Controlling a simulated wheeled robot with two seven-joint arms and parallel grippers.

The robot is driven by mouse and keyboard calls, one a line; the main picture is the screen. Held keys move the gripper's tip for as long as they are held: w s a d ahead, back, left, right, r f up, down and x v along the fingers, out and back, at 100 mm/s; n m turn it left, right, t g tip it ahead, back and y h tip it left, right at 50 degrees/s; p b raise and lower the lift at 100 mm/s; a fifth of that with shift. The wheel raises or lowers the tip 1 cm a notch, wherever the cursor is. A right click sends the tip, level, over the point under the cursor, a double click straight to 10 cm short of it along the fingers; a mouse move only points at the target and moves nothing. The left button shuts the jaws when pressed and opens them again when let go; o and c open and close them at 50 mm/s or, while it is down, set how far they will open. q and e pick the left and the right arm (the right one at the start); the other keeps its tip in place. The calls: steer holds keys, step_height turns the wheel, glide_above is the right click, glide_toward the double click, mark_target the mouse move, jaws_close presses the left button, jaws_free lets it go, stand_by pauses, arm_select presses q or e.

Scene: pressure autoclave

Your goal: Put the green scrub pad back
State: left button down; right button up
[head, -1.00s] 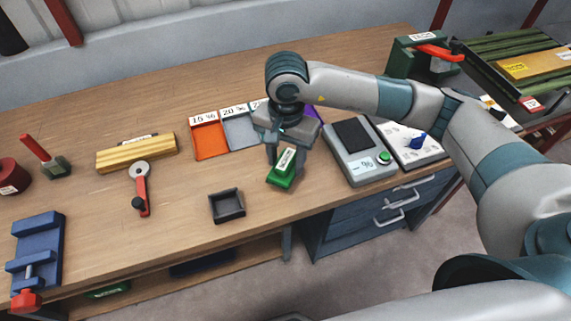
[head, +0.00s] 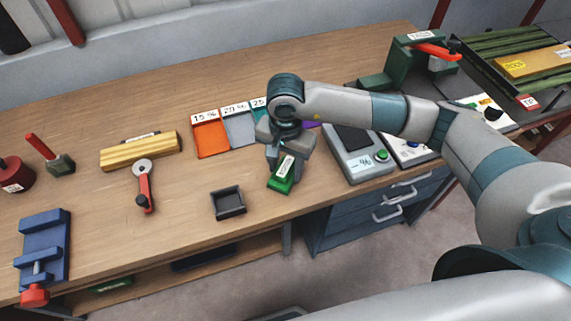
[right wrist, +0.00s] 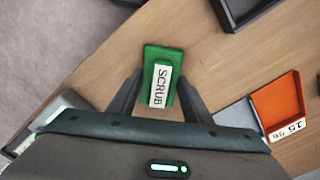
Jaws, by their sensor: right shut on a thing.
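The green scrub pad (head: 281,180), a block with a white label reading SCRUB, is at the workbench's front edge. My right gripper (head: 285,163) is over it from above, its fingers shut on the pad's sides. In the right wrist view the pad (right wrist: 154,58) sits between the two dark fingertips (right wrist: 162,88), its label facing up. Whether its underside touches the bench is hard to tell. A small empty dark tray (head: 228,213) stands just left of the pad. My left gripper is not in view.
Orange (head: 211,140) and grey bins with percent labels lie behind the gripper. A scale (head: 362,168) stands close on the right. A red-handled crank (head: 145,188), wooden block (head: 140,154) and blue vise (head: 43,250) are to the left. Bare wood surrounds the dark tray.

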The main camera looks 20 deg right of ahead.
mark_target(285, 166)
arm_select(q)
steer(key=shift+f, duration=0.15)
arm_select(e)
steer(key=shift+f, duration=0.1)
steer(key=shift+f, duration=0.1)
steer(key=o, duration=1)
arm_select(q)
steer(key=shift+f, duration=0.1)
arm_select(e)
steer(key=shift+r, duration=0.25)
step_height(285, 166, up, 10)
steer(key=b, duration=0.4)
steer(key=shift+f, duration=0.15)
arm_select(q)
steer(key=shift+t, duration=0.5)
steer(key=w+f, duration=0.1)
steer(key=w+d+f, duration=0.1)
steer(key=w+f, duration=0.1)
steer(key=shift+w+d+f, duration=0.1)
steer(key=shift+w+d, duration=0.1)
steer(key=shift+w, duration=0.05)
arm_select(e)
step_height(285, 166, up, 2)
steer(key=shift+r, duration=0.15)
